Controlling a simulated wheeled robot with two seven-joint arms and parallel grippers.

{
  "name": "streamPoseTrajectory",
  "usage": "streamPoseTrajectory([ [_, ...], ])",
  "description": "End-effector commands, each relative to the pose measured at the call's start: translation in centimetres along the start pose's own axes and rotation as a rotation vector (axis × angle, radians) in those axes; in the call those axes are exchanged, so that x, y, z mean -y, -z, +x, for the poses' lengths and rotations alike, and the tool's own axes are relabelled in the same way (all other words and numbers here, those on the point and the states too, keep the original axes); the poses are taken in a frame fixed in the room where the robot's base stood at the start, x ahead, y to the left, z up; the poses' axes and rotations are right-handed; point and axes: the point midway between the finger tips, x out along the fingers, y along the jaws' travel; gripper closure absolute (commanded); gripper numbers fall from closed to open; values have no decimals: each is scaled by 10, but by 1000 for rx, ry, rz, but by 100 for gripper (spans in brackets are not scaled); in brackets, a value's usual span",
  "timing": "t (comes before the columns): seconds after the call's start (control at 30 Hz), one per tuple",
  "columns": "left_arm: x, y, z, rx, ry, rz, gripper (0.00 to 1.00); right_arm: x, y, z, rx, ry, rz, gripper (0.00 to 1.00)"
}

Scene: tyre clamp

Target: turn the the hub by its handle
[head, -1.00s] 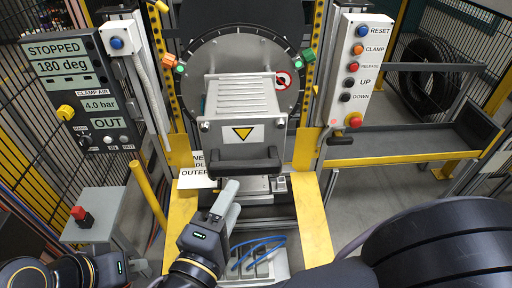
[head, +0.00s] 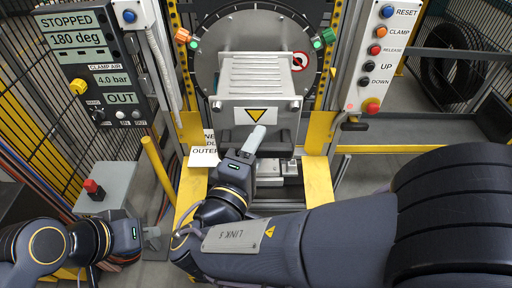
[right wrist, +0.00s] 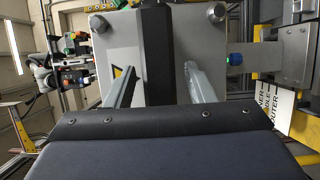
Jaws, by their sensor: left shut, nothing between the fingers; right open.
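The hub (head: 210,65) is a round grey disc with a ribbed box housing (head: 257,78) on its front, bearing a yellow warning triangle. Its handle (right wrist: 157,50) is a black bar that runs upright through the right wrist view. My right gripper (head: 257,140) is in front of the housing and hides much of the handle in the head view. In the right wrist view its open fingers (right wrist: 160,90) stand on either side of the handle, with gaps visible. My left gripper (head: 151,237) is shut and empty, low at the left, away from the hub.
A display panel (head: 92,60) at left reads STOPPED, 180 deg, 4.0 bar, OUT. A button box (head: 381,60) stands right of the hub. Yellow rails (head: 318,180) flank the front. A grey box with a red button (head: 93,188) stands near my left arm.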

Motion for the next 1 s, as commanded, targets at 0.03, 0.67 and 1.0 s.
streamPoseTrajectory([
  [0.03,0,0,0,0,0,0,100,0,0,0,0,0,0,51],
  [0.67,0,0,1,0,0,0,100,1,0,-1,0,3,5,100],
  [1.0,9,-10,20,0,0,0,100,5,0,-1,1,55,133,100],
])
